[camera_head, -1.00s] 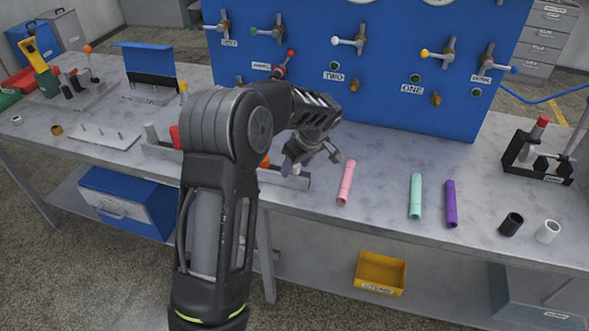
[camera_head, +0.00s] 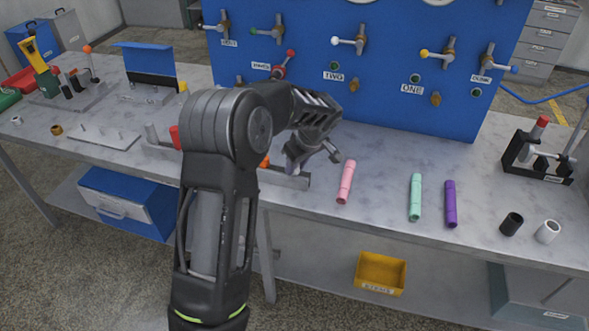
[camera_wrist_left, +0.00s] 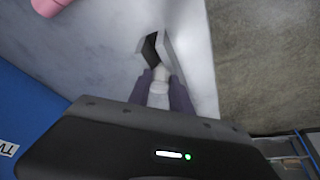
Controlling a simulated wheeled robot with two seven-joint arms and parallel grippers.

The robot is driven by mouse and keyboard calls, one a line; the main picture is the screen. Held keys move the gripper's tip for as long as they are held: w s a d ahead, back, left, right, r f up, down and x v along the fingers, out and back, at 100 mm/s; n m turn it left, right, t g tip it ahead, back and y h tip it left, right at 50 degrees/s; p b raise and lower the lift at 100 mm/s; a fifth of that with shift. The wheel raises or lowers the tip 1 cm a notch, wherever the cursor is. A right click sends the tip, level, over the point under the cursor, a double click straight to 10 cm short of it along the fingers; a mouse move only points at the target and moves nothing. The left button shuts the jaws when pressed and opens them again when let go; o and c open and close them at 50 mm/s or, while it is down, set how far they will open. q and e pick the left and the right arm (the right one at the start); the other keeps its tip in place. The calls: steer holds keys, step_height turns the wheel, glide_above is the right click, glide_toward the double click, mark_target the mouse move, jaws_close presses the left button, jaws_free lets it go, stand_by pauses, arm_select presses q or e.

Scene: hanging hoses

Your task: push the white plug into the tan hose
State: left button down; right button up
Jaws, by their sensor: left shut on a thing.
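My left gripper (camera_head: 296,163) is over the front of the bench, at the right end of a low grey holder (camera_head: 291,181). In the left wrist view its two dark fingers (camera_wrist_left: 162,84) are closed on the white plug (camera_wrist_left: 159,87), a small pale cylinder. The plug's far end points toward the black and grey end of the holder (camera_wrist_left: 173,55). I cannot tell whether the plug touches anything beyond the fingers. I cannot make out the tan hose in either view; my arm covers part of the holder. My right gripper is not in view.
Pink (camera_head: 346,181), mint (camera_head: 415,197) and purple (camera_head: 450,203) tubes lie to the right on the bench. A black (camera_head: 511,224) and a white sleeve (camera_head: 547,231) stand near the front edge. A blue valve panel (camera_head: 390,75) rises behind.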

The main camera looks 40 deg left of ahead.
arm_select(q)
step_height(320, 180, up, 10)
steer(key=b, duration=0.1)
steer(key=shift+b, duration=0.3)
stand_by(0.7)
steer(key=s+d+f+m+t+h, duration=0.1)
steer(key=d+f+m+h, duration=0.1)
steer(key=d+m, duration=0.5)
steer(key=s+d+f+m+t+h, duration=0.2)
steer(key=d+m, duration=0.5)
steer(key=d, duration=0.9)
steer(key=shift+s+m, duration=0.2)
steer(key=shift+m, duration=0.1)
